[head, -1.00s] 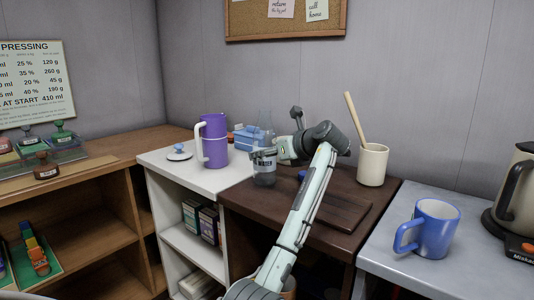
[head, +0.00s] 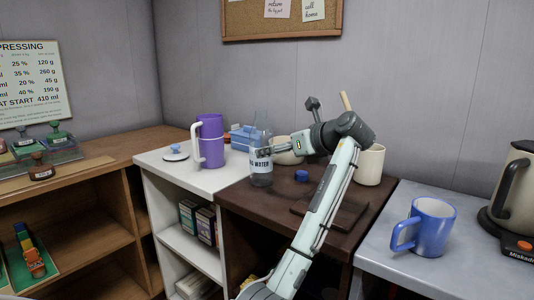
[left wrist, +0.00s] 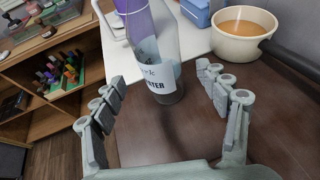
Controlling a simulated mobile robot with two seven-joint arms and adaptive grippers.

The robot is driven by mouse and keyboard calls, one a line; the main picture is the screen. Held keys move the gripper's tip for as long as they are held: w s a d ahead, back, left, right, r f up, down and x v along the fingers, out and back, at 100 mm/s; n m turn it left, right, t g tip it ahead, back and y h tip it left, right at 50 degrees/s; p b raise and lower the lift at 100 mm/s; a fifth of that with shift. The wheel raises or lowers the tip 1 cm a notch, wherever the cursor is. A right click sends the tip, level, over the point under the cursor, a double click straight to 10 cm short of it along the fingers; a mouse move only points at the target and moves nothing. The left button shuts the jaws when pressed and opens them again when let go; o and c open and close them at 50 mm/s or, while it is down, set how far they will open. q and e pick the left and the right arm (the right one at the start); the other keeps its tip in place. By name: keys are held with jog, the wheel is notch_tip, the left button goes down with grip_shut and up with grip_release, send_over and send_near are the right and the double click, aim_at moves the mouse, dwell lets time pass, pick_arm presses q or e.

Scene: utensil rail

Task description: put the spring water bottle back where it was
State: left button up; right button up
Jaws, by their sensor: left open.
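The spring water bottle (head: 261,168) is clear with a white label. It stands upright on the dark brown table (head: 236,196), near its left edge by the white cabinet. In the left wrist view the bottle (left wrist: 162,70) stands ahead of my left gripper (left wrist: 160,88), in line with the gap between the fingers. My left gripper is open, with its fingers apart on either side of the gap and nothing gripped. In the head view its fingers (head: 275,150) are just right of the bottle, partly hidden by the wrist. My right gripper is not seen.
A cream pan (left wrist: 243,28) of brown liquid is close behind the right finger. A purple jug (head: 210,140) stands on the white cabinet. A blue cap (head: 301,175) and a dark board (head: 345,216) lie right of the bottle. A cream crock (head: 370,166) stands behind my arm.

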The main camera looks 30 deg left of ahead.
pick_arm(q)
jog(key=shift+v, duration=2.75)
